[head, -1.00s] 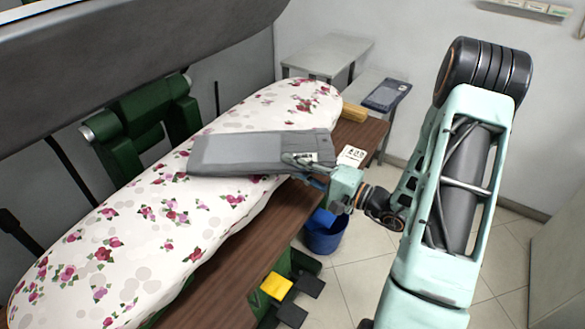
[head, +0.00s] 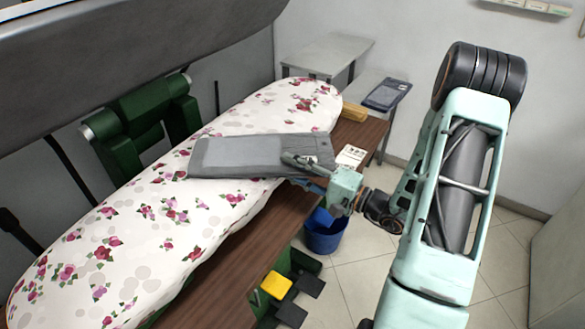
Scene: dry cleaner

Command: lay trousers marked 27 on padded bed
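The grey folded trousers (head: 240,153) lie flat across the floral padded bed (head: 150,235), their right end reaching over the bed's front edge. A paler grey panel shows on top. No number is readable on them. My gripper (head: 306,174) is at their right end, one finger above the cloth and the other below the overhanging edge. The fingers look spread apart, with the trousers' end between them. The lower finger is partly hidden.
A dark folded garment (head: 387,95) lies on a grey side table at the back. A yellow block (head: 354,112) and a white card (head: 351,156) are on the brown wooden board (head: 222,282). A blue bucket (head: 325,237) stands on the floor. The large grey press head overhangs at upper left.

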